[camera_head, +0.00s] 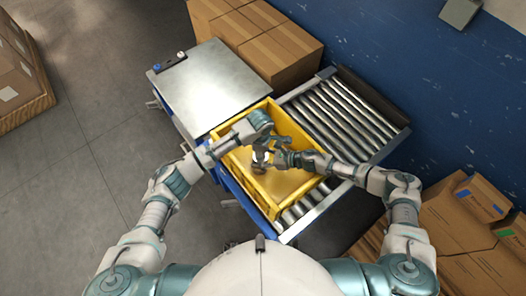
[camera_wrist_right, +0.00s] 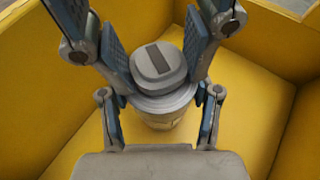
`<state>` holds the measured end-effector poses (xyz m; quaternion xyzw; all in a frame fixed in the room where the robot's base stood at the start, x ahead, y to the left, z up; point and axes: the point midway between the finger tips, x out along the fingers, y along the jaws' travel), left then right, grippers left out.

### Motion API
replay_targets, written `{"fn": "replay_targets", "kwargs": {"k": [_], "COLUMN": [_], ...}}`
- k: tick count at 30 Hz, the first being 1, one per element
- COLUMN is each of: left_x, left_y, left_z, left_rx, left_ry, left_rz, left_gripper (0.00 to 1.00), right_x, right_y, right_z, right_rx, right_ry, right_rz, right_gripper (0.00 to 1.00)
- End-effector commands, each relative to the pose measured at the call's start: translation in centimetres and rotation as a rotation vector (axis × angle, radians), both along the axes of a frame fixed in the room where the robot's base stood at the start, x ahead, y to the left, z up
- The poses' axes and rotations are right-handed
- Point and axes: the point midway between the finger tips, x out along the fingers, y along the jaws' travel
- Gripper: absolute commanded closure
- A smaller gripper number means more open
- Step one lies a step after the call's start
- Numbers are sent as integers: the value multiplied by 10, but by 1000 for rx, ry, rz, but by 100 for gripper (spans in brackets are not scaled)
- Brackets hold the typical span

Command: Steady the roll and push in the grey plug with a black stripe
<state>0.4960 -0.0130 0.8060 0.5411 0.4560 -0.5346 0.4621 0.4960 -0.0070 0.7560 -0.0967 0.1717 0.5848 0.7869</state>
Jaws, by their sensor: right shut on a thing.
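The roll (camera_wrist_right: 160,108) is a pale grey cylinder standing in the yellow crate (camera_wrist_right: 275,105). The grey plug (camera_wrist_right: 158,62) with a dark stripe sits at the roll's upper end; how deep it is in the roll is unclear. My right gripper (camera_head: 279,158) is shut on the plug, its finger pads on either side of it in the right wrist view. My left gripper (camera_head: 261,146) reaches down into the crate beside the roll, close to my right gripper. Its fingers are too small and overlapped to tell whether they are open or shut.
The crate rests on a roller conveyor (camera_head: 340,115), beside a grey metal-topped table (camera_head: 210,85). Cardboard boxes (camera_head: 280,50) stand behind, and more boxes (camera_head: 465,215) lie at the right. The crate walls surround both grippers closely.

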Motion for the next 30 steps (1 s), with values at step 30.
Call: {"fn": "replay_targets", "kwargs": {"k": [30], "left_x": [-1], "left_y": [-1], "left_z": [106], "left_rx": [-2], "left_ry": [-1], "left_rz": [-1], "left_gripper": [33], "right_x": [-1], "right_y": [-3], "right_z": [-2], "right_rx": [0], "right_ry": [2], "right_rz": [0], "right_gripper": [89]}}
